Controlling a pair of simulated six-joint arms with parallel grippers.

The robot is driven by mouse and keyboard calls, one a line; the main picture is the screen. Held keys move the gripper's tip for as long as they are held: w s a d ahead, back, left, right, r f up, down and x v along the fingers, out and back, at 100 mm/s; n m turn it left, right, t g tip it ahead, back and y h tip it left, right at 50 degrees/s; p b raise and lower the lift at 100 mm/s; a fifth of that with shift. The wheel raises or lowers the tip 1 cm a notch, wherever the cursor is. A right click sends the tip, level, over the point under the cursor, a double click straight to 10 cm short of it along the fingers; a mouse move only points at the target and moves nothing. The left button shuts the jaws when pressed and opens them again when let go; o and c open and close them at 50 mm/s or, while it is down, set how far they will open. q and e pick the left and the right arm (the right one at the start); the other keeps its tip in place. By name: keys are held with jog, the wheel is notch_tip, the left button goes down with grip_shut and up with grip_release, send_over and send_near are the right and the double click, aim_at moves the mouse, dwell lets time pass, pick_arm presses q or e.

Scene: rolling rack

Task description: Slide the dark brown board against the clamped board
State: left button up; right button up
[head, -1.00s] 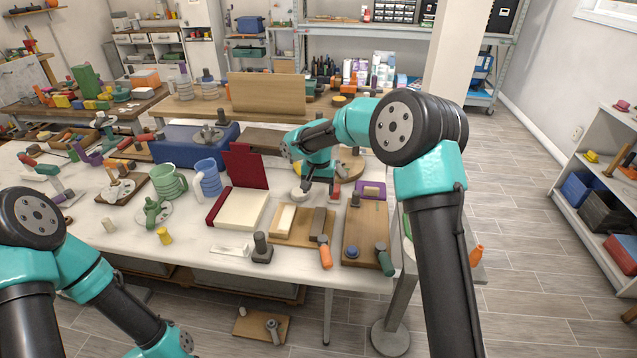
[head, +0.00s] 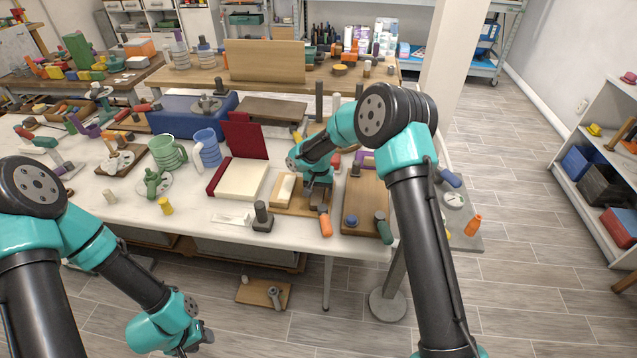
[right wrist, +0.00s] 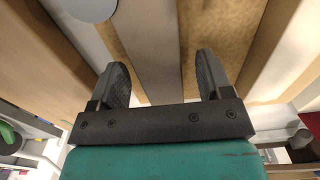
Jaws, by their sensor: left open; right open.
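A wooden base (head: 290,208) on the white table carries a light board (head: 284,188). The dark brown board is largely covered by my right gripper (head: 318,207) in the head view. In the right wrist view, the dark brown board (right wrist: 152,50) looks grey-brown and runs between the two separated fingers of my right gripper (right wrist: 165,82). A strip of tan base (right wrist: 222,30) separates it from the pale board (right wrist: 287,50) at right. I cannot make out how the light board is clamped. My left gripper (head: 203,340) is open and empty, low in front of the table.
An orange-handled tool (head: 325,226) is at the base's front edge. A black upright clamp (head: 262,216) stands left of the base. Another wooden board (head: 366,205) with a blue knob and green-handled tool lies to the right. A dark red binder (head: 243,140) and mugs are further left.

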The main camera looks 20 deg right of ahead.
aim_at(301, 189)
jog(key=shift+f, duration=0.3)
jog(key=shift+c, duration=0.3)
jog(key=c, duration=1)
jog(key=shift+w+a, duration=0.4)
jog(key=shift+a, duration=0.5)
jog(key=shift+w+a, duration=0.45)
jog(key=shift+a, duration=0.45)
jog(key=shift+w+a, duration=0.4)
jog(key=shift+a, duration=0.5)
jog(key=o, duration=0.9)
jog(key=shift+c, duration=0.2)
jog(key=shift+o, duration=0.3)
jog(key=shift+r, duration=0.2)
jog(key=shift+o, duration=0.7)
notch_tip(301, 189, up, 17)
jog(key=shift+d, duration=0.15)
